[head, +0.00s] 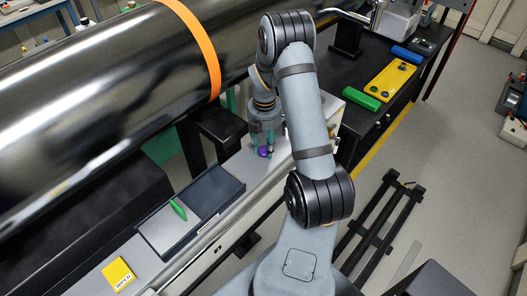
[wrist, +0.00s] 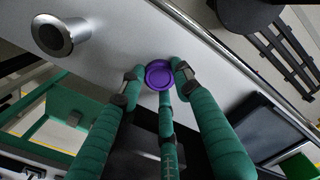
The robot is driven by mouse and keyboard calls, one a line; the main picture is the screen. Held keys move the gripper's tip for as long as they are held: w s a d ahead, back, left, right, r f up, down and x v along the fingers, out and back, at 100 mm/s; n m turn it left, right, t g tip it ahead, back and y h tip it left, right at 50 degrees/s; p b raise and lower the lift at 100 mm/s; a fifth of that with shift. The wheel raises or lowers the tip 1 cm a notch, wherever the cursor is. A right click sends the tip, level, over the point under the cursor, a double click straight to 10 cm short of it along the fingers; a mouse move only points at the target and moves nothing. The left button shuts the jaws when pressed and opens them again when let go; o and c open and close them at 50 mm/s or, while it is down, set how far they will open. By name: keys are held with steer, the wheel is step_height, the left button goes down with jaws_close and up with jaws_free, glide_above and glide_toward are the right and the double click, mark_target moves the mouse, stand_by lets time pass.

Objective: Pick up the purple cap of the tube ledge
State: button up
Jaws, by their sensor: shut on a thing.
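The purple cap (wrist: 159,74) is a small round disc. In the wrist view it sits between the green fingertips of my gripper (wrist: 158,82), which are closed around it. In the head view the cap (head: 263,152) shows as a small purple spot under my gripper (head: 262,146), over the pale ledge (head: 240,172). I cannot tell whether the cap touches the ledge or is clear of it. My arm hides part of the ledge.
A dark tray (head: 213,188) with a green object (head: 178,209) lies left of my gripper. A yellow label block (head: 118,274) lies at the lower left. A large dark cylinder (head: 90,80) with an orange band runs behind. A silver round knob (wrist: 52,36) stands on the ledge.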

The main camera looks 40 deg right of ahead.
mark_target(264, 149)
stand_by(0.3)
steer(key=shift+r, duration=0.6)
step_height(264, 149, up, 3)
steer(key=shift+w+f+b, duration=0.1)
steer(key=shift+f+b, duration=0.05)
steer(key=shift+b, duration=0.4)
steer(key=s+d+r+b, duration=0.2)
steer(key=s+d+r, duration=0.3)
steer(key=s, duration=0.5)
step_height(264, 149, up, 2)
steer(key=shift+s+d+r, duration=0.1)
steer(key=shift+s+d, duration=0.05)
steer(key=shift+s, duration=0.15)
